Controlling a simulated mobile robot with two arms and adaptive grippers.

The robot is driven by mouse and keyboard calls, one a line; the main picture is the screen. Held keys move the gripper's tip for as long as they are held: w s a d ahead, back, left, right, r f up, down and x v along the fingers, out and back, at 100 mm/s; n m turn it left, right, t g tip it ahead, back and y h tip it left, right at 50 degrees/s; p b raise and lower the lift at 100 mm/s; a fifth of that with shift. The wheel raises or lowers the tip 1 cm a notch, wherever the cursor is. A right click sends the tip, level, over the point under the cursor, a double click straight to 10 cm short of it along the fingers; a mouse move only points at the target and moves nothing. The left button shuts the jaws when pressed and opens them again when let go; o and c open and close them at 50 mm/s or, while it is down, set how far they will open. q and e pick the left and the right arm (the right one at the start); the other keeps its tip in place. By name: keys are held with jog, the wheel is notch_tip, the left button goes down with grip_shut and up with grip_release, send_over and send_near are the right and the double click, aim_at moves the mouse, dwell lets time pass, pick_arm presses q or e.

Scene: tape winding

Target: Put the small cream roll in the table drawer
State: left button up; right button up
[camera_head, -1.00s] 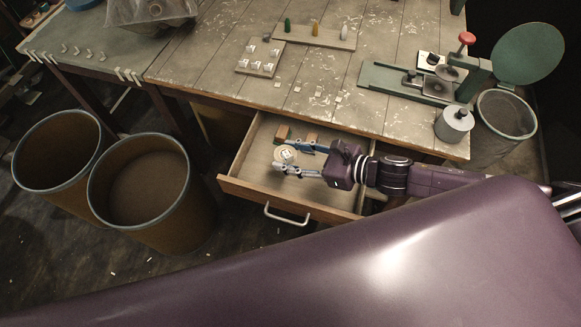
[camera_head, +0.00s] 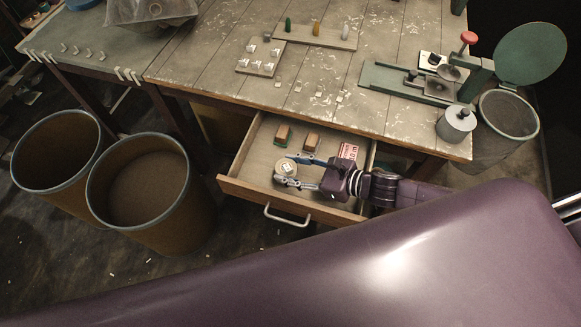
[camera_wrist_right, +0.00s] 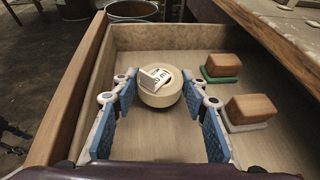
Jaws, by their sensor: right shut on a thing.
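The small cream roll (camera_head: 286,167) has a white label with dark print on its top, and it also shows in the right wrist view (camera_wrist_right: 161,92). My right gripper (camera_head: 288,171) is shut on it, with one blue-padded finger on each side. The roll is inside the outline of the open table drawer (camera_head: 255,150), near its left side. The wrist view shows it low over the drawer floor; I cannot tell whether it touches. The drawer is pulled out below the worn table. My left gripper is not in view.
Two wooden blocks (camera_head: 283,134) (camera_head: 312,141) with coloured bases lie at the back of the drawer. A red-and-white label (camera_head: 348,151) is behind my right gripper. Two tall bins (camera_head: 150,200) (camera_head: 62,150) stand left. A green press (camera_head: 430,85) is on the table.

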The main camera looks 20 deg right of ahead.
jog(key=shift+f, duration=0.35)
jog(key=o, duration=1.1)
jog(key=shift+o, duration=0.2)
jog(key=shift+r, duration=0.3)
jog(key=v, duration=1.2)
jog(key=shift+r, duration=0.3)
